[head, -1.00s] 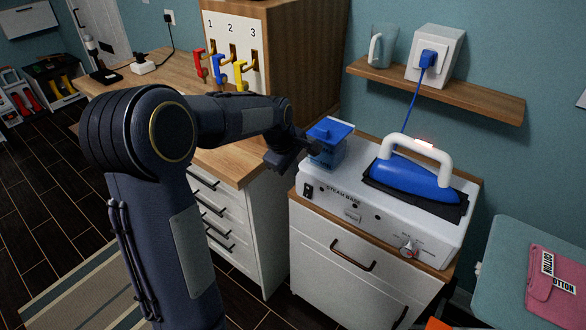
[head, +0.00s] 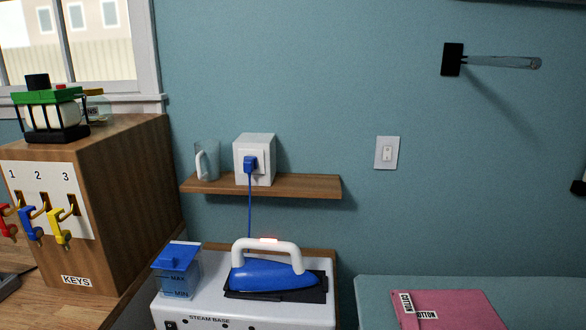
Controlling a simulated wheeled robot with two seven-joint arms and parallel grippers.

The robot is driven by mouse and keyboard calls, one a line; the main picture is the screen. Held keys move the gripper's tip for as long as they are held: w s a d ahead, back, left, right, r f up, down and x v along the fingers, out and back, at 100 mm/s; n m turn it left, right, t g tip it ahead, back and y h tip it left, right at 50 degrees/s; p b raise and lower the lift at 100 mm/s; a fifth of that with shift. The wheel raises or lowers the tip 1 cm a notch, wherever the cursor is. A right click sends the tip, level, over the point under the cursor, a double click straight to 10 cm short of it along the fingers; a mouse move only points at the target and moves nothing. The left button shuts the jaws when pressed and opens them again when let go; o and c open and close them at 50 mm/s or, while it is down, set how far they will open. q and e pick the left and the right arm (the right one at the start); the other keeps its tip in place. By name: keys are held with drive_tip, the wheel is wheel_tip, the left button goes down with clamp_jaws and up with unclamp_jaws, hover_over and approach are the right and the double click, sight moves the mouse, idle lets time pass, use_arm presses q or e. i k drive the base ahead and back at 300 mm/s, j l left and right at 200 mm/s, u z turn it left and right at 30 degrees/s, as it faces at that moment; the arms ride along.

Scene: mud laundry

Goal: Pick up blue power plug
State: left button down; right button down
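The blue power plug (head: 250,164) sits in the front face of a white socket box (head: 266,158) on the wooden wall shelf. A blue cord (head: 250,208) hangs from the plug down behind the iron (head: 268,273). The blue iron with a white handle rests on the steam base (head: 240,310). Neither of my grippers shows in the head view.
A clear pitcher (head: 206,160) stands on the shelf (head: 310,185) left of the socket box. A blue-lidded water tank (head: 178,272) is left of the iron. A key cabinet (head: 120,190) stands at the left. The shelf's right part is clear.

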sight(250, 164)
drive_tip(key=i+j+z, duration=0.15)
drive_tip(key=j, duration=0.55)
drive_tip(key=i+j+z, duration=0.2)
drive_tip(key=j, duration=0.5)
drive_tip(key=j+z, duration=0.15)
drive_tip(key=j, duration=0.55)
